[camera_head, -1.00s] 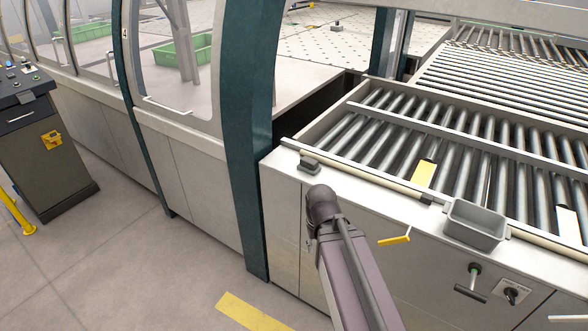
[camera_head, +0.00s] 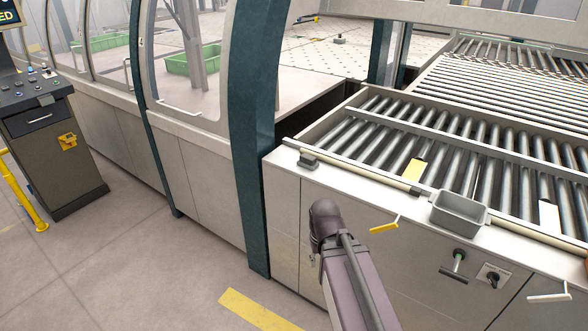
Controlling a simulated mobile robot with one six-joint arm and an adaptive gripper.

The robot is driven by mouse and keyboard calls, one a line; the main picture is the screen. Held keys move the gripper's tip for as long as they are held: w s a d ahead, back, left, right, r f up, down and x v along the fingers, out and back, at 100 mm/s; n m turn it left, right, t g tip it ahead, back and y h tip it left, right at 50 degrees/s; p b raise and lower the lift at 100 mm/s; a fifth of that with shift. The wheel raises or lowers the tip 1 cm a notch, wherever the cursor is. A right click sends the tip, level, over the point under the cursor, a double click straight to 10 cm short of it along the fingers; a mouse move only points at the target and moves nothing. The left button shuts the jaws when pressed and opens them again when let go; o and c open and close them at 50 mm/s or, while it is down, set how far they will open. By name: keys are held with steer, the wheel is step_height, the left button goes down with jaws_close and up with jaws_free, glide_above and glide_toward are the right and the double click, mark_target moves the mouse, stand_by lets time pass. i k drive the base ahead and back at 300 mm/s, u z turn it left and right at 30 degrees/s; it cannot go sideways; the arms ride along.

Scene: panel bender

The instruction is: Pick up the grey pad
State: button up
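A small dark grey block (camera_head: 308,160) sits on the front ledge of the roller table, near its left corner, close against the pale rail. It looks like the grey pad, but it is too small to be sure. My arm rises from the bottom middle, and its bent joint ends in front of the cabinet, below and slightly right of the block. My gripper cannot be made out; the arm seems to hide it or it is out of view.
A grey open tray (camera_head: 459,215) sits further right on the ledge. The roller table (camera_head: 430,122) lies behind it, with a yellow piece (camera_head: 413,171) on its rollers. A green-blue post (camera_head: 251,150) stands left of the table. A control console (camera_head: 52,150) is at the left; open floor lies between.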

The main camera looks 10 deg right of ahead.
mark_target(307, 160)
steer(key=u, duration=0.05)
steer(key=k, duration=0.45)
steer(key=z, duration=0.2)
steer(key=i, duration=0.9)
steer(key=z, duration=1.2)
steer(key=k, duration=0.1)
steer(key=u, duration=2.85)
